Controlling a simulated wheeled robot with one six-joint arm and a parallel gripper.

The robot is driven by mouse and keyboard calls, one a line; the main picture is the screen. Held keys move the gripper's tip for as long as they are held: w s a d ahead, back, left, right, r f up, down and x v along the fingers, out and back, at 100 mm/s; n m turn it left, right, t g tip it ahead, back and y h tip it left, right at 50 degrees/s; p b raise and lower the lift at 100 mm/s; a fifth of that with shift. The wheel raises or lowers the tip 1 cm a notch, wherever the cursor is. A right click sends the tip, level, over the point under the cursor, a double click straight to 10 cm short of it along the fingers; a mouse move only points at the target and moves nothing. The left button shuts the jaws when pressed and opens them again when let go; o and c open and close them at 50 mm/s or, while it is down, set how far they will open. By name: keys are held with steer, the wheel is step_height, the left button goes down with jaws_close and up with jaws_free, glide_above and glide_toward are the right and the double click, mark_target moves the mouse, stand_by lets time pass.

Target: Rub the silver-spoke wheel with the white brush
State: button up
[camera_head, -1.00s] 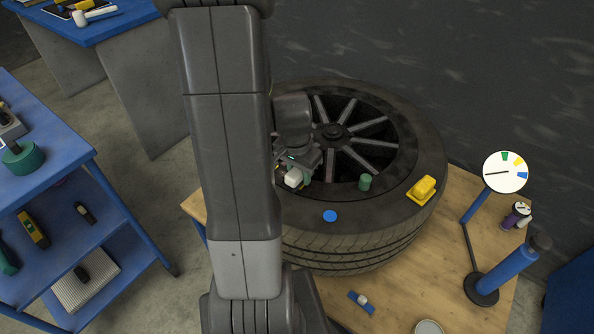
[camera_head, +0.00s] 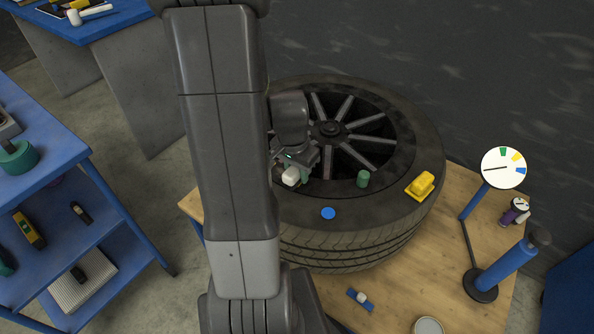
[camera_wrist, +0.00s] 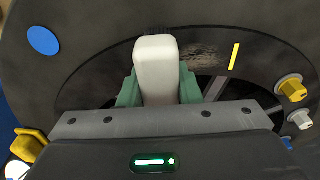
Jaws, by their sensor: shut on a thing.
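The silver-spoke wheel (camera_head: 419,137) lies flat on the wooden table, its dark tyre around a rim with silver spokes. My gripper (camera_head: 297,165) is over the left part of the wheel, partly hidden by my arm. It is shut on the white brush (camera_head: 290,177). In the wrist view the white brush (camera_wrist: 157,68) stands between green fingers of my gripper (camera_wrist: 158,92), with dark bristles at its far end. A greyish scuffed patch (camera_wrist: 205,55) shows on the wheel just right of the brush. I cannot tell whether the bristles touch the wheel.
On the wheel are a blue disc (camera_head: 328,213), a green cylinder (camera_head: 363,179) and a yellow block (camera_head: 420,185). A yellow strip (camera_wrist: 234,57) lies beside the patch. A gauge (camera_head: 503,168) and blue pump (camera_head: 512,262) stand at right. A blue cart (camera_head: 75,183) is left.

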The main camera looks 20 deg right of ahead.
steer(key=shift+f, duration=0.15)
steer(key=shift+w+a, duration=0.5)
steer(key=shift+w, duration=0.2)
steer(key=shift+w+a+b, duration=0.5)
steer(key=shift+w+a, duration=0.55)
steer(key=shift+w, duration=0.2)
steer(key=shift+w+r+p, duration=0.1)
steer(key=shift+r+p, duration=0.25)
steer(key=shift+r, duration=0.1)
steer(key=shift+w+a, duration=0.65)
steer(key=shift+w, duration=0.2)
